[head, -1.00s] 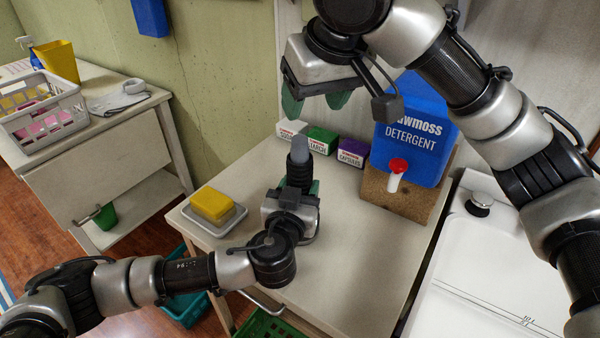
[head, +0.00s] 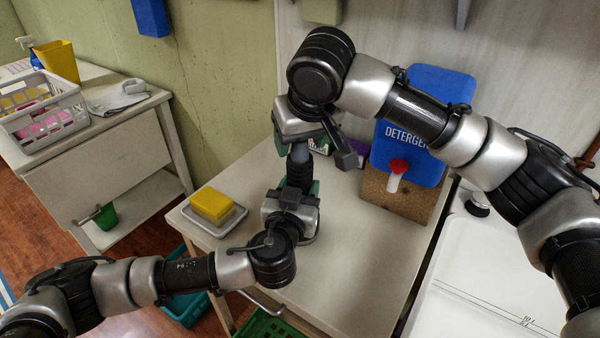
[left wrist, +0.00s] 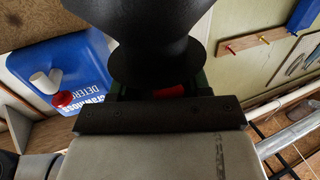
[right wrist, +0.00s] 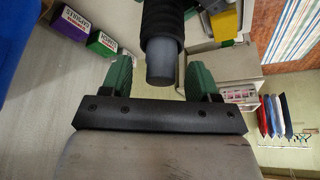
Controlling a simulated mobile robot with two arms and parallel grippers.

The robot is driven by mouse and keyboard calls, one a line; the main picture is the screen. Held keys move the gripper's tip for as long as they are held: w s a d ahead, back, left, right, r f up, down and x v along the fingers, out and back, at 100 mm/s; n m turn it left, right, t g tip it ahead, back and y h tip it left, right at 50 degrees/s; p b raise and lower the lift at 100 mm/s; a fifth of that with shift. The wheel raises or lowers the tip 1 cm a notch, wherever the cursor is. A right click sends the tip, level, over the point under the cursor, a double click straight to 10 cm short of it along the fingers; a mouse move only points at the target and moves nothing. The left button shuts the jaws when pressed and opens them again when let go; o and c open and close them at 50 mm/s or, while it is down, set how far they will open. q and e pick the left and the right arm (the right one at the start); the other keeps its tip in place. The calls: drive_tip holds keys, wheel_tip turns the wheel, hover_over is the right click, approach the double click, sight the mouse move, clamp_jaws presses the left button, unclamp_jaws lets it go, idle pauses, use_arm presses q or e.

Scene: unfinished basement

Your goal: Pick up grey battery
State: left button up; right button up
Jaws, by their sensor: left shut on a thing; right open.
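My left gripper (head: 298,196) is shut on a black ribbed flashlight-like body (head: 300,172), held upright above the table. It fills much of the left wrist view (left wrist: 150,60) as a dark, wide-rimmed shape. The grey battery (head: 299,152) is a smooth cylinder sticking out of the body's upper end. My right gripper (head: 296,140) is open right above it. In the right wrist view the battery's end (right wrist: 161,65) lies between the two green fingers (right wrist: 160,80), with gaps on both sides. Its lower part is hidden inside the black body.
A blue detergent jug (head: 422,115) with a red-capped spout stands on a cork-coloured block (head: 395,200) at right. A yellow sponge (head: 212,204) lies on a grey dish (head: 232,222) at left. Small boxes, including a purple one (right wrist: 102,43), stand behind the grippers. The front tabletop (head: 345,260) is clear.

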drive_tip(key=shift+w+f, duration=0.15)
drive_tip(key=shift+f, duration=0.15)
clamp_jaws()
drive_tip(key=shift+r, duration=0.1)
wheel_tip(320, 180, up, 18)
idle(0.6)
use_arm(q)
drive_tip(key=o, duration=1.2)
drive_tip(key=shift+c, duration=0.2)
